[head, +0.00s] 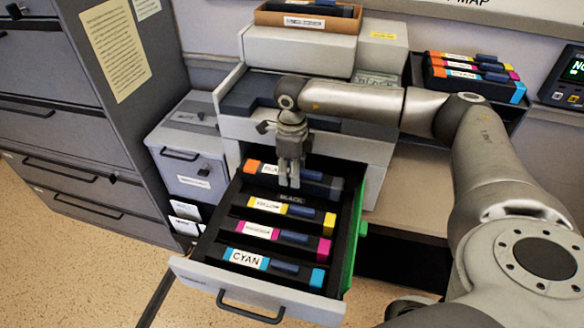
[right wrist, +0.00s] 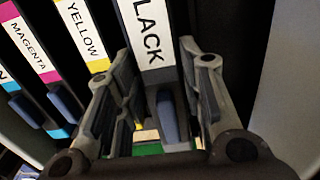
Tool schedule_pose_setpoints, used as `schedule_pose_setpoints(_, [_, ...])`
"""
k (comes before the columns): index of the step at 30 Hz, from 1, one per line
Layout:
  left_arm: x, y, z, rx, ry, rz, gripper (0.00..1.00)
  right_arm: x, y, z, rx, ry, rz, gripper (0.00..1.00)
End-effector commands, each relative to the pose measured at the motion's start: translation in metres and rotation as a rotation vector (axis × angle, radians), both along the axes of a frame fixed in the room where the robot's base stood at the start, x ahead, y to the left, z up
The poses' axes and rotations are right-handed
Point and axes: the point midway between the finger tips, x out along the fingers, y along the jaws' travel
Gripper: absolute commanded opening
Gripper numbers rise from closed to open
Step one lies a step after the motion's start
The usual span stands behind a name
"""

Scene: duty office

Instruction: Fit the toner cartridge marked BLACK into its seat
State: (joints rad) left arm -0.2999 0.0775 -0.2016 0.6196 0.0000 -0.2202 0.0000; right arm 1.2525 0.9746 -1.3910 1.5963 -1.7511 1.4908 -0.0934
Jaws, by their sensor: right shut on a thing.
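The BLACK toner cartridge (head: 322,185) is dark, with a white label and an orange end. It lies in the rearmost row of the open drawer (head: 225,277), behind a strip marked BLACK (head: 291,199). I cannot tell whether it sits fully down in its seat. My right gripper (head: 289,182) points down and is shut on this cartridge near its middle. In the right wrist view the fingers (right wrist: 165,108) stand on both sides of it, and its label (right wrist: 152,32) shows between them. The seat under it is hidden. My left gripper is not in view.
Yellow (head: 285,212), magenta (head: 275,238) and cyan (head: 265,265) cartridges lie in the rows in front. A green strip (head: 352,235) lines the drawer's right side. More cartridges stand on a rack (head: 470,75) at the right. A grey cabinet (head: 60,110) is at the left.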

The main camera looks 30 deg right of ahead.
Motion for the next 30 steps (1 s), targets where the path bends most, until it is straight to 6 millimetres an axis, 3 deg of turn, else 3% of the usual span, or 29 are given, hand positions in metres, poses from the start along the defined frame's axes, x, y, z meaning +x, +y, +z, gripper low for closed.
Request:
schedule_pose_setpoints(15, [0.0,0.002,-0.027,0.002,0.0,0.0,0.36,0.001,0.0,-0.039,0.001,-0.002,0.0,0.0])
schedule_pose_setpoints(30, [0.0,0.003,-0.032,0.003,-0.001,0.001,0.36,0.001,0.0,-0.046,0.001,-0.003,0.0,0.0])
